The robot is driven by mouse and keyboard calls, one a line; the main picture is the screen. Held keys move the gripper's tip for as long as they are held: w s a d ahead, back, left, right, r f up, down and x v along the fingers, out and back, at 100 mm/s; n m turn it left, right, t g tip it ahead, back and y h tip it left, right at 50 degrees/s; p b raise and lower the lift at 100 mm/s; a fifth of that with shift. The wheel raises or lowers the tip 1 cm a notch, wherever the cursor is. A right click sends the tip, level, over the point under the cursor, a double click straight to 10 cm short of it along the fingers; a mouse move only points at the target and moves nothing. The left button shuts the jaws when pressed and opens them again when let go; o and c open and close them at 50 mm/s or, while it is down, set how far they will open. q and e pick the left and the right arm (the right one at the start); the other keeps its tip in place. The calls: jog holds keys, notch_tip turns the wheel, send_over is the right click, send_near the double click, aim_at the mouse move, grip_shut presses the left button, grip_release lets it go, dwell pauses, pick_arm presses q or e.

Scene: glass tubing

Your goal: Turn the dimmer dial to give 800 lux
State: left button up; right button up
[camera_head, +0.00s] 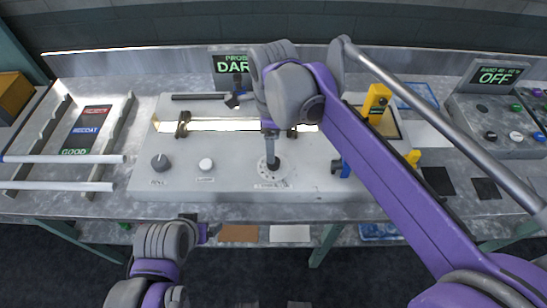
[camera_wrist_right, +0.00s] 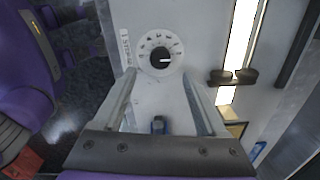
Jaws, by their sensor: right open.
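A round dial (camera_head: 272,163) with a black knob on a white scale plate sits on the grey console; its small label is unreadable. In the right wrist view the dial (camera_wrist_right: 160,57) shows a white pointer mark directed right. My right gripper (camera_head: 269,128) hangs above the dial. Its two fingers (camera_wrist_right: 159,74) are apart, with the dial between and beyond their tips; I see no contact. The probe display (camera_head: 233,66) is partly hidden by my right arm and reads "DAR...". My left gripper (camera_head: 203,233) is low, in front of the bench edge; its finger opening is unclear.
A dark knob (camera_head: 160,163) and a white knob (camera_head: 206,164) are left of the dial. A bright tube (camera_head: 225,125) lies behind. A sorting rack (camera_head: 120,120) stands left; a control box (camera_head: 503,135) and its "OFF" display (camera_head: 495,76) stand right. A blue part (camera_wrist_right: 158,125) shows between my right fingers.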

notch_tip(320, 180, down, 7)
jog(key=shift+w, duration=0.1)
dwell(0.3)
grip_shut()
